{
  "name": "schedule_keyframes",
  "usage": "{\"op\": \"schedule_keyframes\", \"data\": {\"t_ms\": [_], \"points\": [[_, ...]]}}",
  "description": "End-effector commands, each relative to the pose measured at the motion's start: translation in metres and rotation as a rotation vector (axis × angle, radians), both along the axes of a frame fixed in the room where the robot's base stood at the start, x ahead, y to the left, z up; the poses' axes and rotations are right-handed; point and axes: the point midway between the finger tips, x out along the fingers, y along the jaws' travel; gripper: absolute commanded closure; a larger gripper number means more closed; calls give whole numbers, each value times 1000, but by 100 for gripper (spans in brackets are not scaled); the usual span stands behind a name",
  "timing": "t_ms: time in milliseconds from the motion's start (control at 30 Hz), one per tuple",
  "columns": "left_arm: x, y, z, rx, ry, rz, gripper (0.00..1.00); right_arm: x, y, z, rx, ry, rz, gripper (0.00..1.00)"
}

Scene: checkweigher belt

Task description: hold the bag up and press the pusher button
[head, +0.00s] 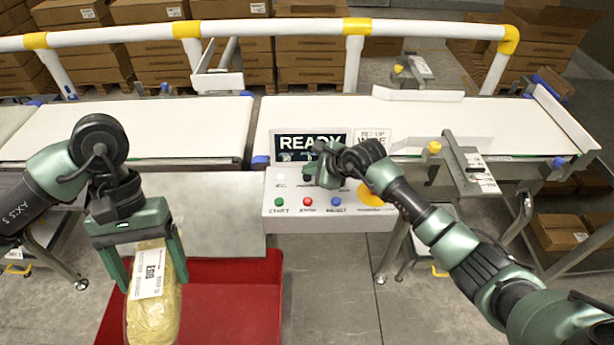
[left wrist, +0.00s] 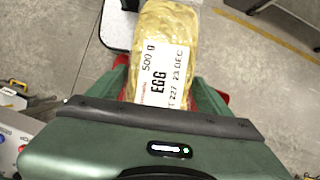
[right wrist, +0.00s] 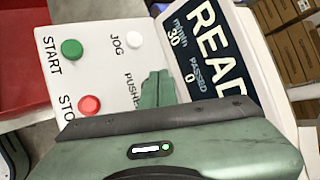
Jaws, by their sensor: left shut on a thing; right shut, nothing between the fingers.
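A clear bag of yellow contents with a white EGG label (head: 152,290) hangs between the fingers of my left gripper (head: 149,272), held up over the red bin (head: 235,305). The left wrist view shows the bag (left wrist: 168,50) with its label readable. My right gripper (head: 322,168) is shut and empty over the upper row of the white control panel (head: 328,214). In the right wrist view its closed fingers (right wrist: 156,90) cover the spot beside the PUSHER lettering. The pusher button is hidden behind them, so I cannot tell whether they touch it.
The panel has a green START button (head: 279,202), a red STOP button (head: 308,202), a blue button (head: 336,202) and a white JOG button (right wrist: 134,40). A display (head: 300,143) reads READY, passed 0. Belts (head: 330,112) and a white-yellow rail (head: 270,28) lie behind.

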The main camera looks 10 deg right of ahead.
Motion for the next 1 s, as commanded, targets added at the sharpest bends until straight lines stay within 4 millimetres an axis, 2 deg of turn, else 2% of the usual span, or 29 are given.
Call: {"op": "schedule_keyframes", "data": {"t_ms": [1000], "points": [[0,0,-11,-1,-1,-1,91,0,0,-12,-1,2,1,100]]}}
